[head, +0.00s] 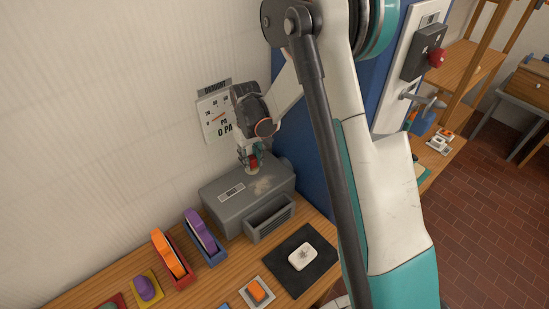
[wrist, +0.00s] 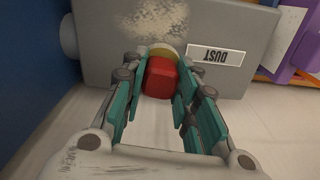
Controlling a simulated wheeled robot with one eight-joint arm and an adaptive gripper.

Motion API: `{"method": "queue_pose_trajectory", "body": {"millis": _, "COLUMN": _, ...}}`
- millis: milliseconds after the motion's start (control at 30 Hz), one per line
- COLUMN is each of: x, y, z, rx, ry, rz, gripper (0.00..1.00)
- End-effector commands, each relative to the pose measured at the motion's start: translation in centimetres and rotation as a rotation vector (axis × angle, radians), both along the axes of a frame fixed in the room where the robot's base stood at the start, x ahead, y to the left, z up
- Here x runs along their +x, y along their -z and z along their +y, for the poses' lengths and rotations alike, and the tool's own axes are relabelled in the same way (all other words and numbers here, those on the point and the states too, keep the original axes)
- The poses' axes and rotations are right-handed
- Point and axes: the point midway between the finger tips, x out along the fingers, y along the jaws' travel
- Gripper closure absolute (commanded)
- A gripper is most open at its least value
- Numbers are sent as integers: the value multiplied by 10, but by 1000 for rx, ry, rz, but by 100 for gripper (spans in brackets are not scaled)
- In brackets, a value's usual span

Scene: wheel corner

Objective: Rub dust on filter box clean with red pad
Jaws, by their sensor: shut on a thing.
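The grey filter box (head: 225,207) stands on the wooden bench against the wall. It carries a label reading "DUST" (wrist: 216,55). A pale, speckled dust patch (wrist: 155,16) shows on its top, and also in the head view (head: 263,186). My gripper (head: 252,166) is over the top of the box. It is shut on the red pad (wrist: 160,80), which sits between the teal fingers with a yellowish layer at its far side. The pad is just beside the dust patch in the wrist view. I cannot tell whether it touches the box.
Orange (head: 168,253) and purple (head: 201,232) pieces stand in holders left of the box. A white block (head: 302,256) lies on a black mat (head: 287,278) in front. A blue panel (head: 300,165) rises at right.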

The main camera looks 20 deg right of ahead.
Motion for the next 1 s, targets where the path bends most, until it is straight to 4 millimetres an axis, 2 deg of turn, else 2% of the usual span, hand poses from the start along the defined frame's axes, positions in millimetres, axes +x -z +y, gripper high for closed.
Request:
{"method": "queue_pose_trajectory", "body": {"millis": 200, "x": 1, "y": -22, "z": 1, "rx": 0, "ry": 0, "rz": 0, "gripper": 100}}
{"method": "queue_pose_trajectory", "body": {"millis": 333, "x": 1, "y": -29, "z": 1, "rx": 0, "ry": 1, "rz": 0, "gripper": 100}}
{"method": "queue_pose_trajectory", "body": {"millis": 900, "x": 2, "y": -29, "z": 1, "rx": 0, "ry": 2, "rz": 0, "gripper": 100}}
{"method": "queue_pose_trajectory", "body": {"millis": 1000, "x": 2, "y": -28, "z": -8, "rx": 0, "ry": 39, "rz": 0, "gripper": 100}}
